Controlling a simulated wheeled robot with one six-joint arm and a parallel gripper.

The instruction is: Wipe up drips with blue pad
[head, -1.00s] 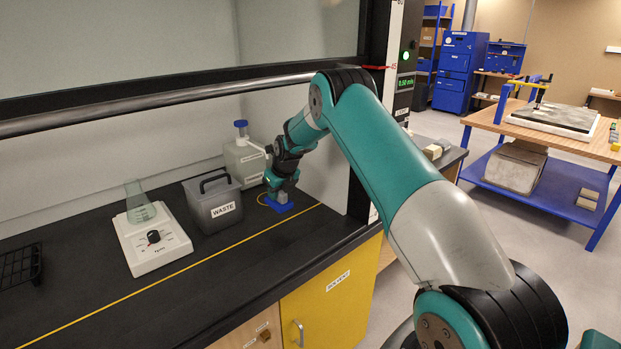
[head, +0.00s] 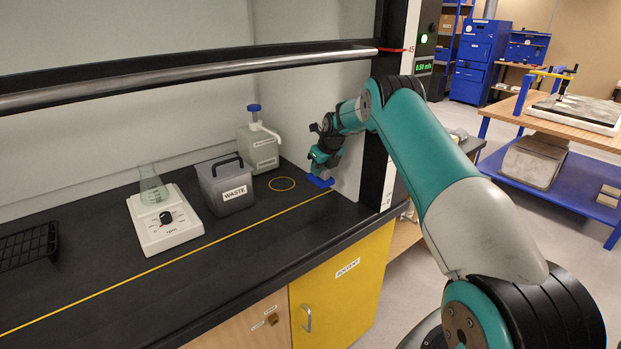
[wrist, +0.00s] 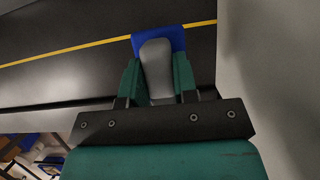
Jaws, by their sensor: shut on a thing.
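The blue pad (head: 319,181) is on or just above the black bench top, at the right end of the hood near the side wall. My gripper (head: 322,165) is above it. In the wrist view my gripper (wrist: 158,82) is shut on the grey handle (wrist: 157,68) of the pad, and the blue of the pad (wrist: 176,36) shows beyond the handle, over the yellow line. A yellow ring (head: 282,184) is marked on the bench to the left of the pad. I cannot make out any drips on the dark surface.
A grey waste bin (head: 222,188), a white jug with a blue cap (head: 258,150) and a stirrer plate (head: 165,228) bearing a glass flask (head: 152,185) stand to the left. The hood's side wall (wrist: 240,60) is close on the right. A black rack (head: 28,245) lies far left.

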